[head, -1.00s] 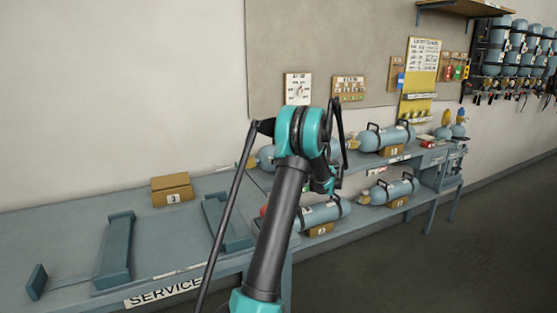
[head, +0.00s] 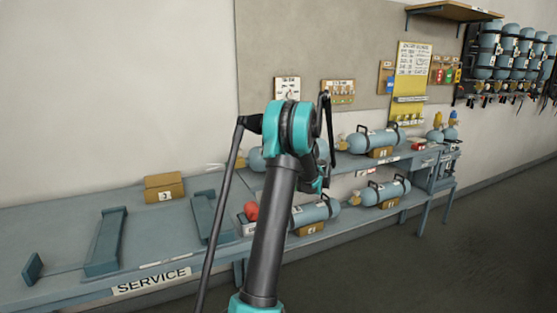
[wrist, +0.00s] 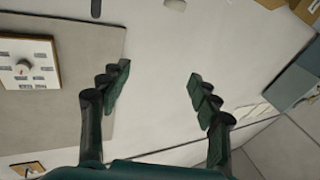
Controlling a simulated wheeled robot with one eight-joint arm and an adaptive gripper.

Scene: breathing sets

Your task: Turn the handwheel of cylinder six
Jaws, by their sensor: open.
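Several pale blue-grey cylinders lie on the rack in the head view: an upper one (head: 374,139), a lower right one (head: 386,191), a lower left one (head: 318,211), and one partly behind my arm (head: 256,160). Their number tags are too small to read surely, so I cannot tell which is cylinder six. My gripper (wrist: 157,88) is open and empty in the wrist view, over bare wall, with no cylinder or handwheel between its fingers. In the head view my arm hides part of the rack, and the fingers are not clear.
A service bench (head: 65,225) with cradle stands (head: 106,242) and a cardboard box (head: 164,187) is at left. A red object (head: 251,211) sits left of the lower cylinder. The floor at right (head: 470,260) is clear.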

